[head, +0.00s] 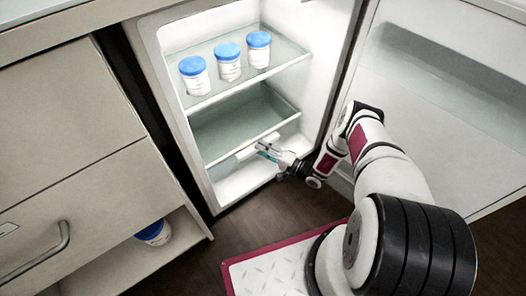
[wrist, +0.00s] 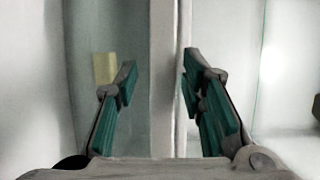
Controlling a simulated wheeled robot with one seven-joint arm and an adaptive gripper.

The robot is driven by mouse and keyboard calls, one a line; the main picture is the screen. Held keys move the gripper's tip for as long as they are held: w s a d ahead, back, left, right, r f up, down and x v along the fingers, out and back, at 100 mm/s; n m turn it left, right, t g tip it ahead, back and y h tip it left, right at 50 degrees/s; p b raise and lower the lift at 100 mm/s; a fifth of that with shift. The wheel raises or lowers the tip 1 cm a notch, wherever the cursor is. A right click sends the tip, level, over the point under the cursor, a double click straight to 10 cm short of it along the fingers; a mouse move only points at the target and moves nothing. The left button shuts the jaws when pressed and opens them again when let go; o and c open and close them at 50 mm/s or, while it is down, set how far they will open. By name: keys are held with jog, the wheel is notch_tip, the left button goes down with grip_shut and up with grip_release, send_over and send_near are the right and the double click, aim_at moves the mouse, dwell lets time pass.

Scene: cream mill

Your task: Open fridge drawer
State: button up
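The fridge (head: 225,197) stands open, and its lower drawer (head: 238,115), with a greenish translucent inside and a pale front edge, sits below the glass shelf. My gripper (head: 262,149) reaches in at the middle of the drawer's front, by a small white bar. In the wrist view, my gripper (wrist: 157,75) has its teal-padded fingers spread, one on each side of an upright white strip (wrist: 163,60), which looks like the drawer's front edge or handle. The left finger is apart from the strip. The right finger is very close to it; I cannot tell whether they touch.
Three blue-lidded white jars (head: 228,62) stand on the upper glass shelf (head: 203,99). The open fridge door (head: 445,105) is on the right, beyond my arm. A cabinet with a handled drawer (head: 85,205) is at left; a blue-lidded container (head: 154,233) sits in its lower opening.

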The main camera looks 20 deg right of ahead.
jog(key=shift+c, duration=0.3)
grip_shut()
jog(key=s+d+p, duration=0.2)
jog(key=s, duration=0.6)
jog(key=s+d+p, duration=0.2)
jog(key=s+d, duration=0.1)
jog(key=s, duration=0.6)
jog(key=shift+d+f, duration=0.2)
jog(key=shift+o, duration=0.3)
grip_release()
jog(key=shift+r, duration=0.1)
